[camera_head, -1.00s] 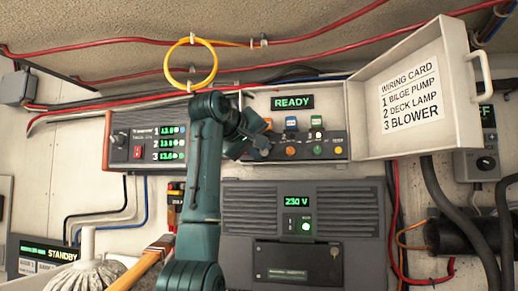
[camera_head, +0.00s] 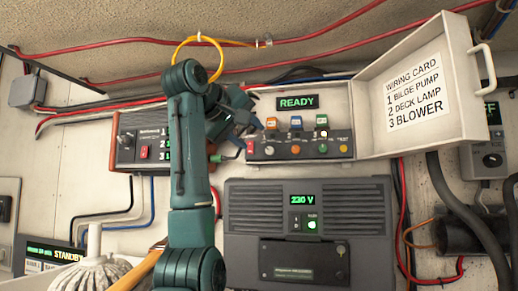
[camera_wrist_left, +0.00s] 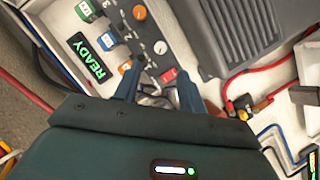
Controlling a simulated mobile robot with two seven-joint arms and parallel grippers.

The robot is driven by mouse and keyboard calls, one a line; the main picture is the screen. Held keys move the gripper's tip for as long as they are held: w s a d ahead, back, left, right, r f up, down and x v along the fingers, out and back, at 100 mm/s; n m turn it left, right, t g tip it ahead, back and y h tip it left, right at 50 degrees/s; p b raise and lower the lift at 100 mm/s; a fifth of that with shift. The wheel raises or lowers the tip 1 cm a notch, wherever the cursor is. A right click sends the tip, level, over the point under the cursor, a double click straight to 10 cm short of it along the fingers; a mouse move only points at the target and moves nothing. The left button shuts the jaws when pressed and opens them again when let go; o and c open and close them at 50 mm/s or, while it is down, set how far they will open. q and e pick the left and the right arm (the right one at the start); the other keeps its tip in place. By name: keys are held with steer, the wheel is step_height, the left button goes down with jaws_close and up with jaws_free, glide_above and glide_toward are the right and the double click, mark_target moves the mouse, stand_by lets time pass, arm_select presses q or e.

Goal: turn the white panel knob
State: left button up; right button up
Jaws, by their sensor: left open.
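The switch panel (camera_head: 332,152) is on the wall under a green READY display (camera_head: 297,102). Its white knob (camera_head: 270,150) is in the lower row, between a red control (camera_head: 250,147) and the orange knob (camera_head: 295,150). In the left wrist view the white knob (camera_wrist_left: 160,47) is just beyond my fingertips, uncovered. My left gripper (camera_head: 254,112) is open and empty at the panel's left upper edge, apart from the white knob. Its two fingers (camera_wrist_left: 158,82) are spread in the wrist view. My right gripper does not show.
An open white cover (camera_head: 445,105) with a wiring card stands out to the panel's right. A grey unit (camera_head: 305,235) reading 230 V is below. A dark box (camera_head: 140,140) with a red switch is left, partly behind my arm. Red cables and a yellow loop (camera_head: 200,40) hang above.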

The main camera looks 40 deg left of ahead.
arm_select(q)
steer(key=b+v, duration=0.1)
steer(key=v, duration=0.4)
steer(key=shift+s, duration=0.1)
stand_by(0.5)
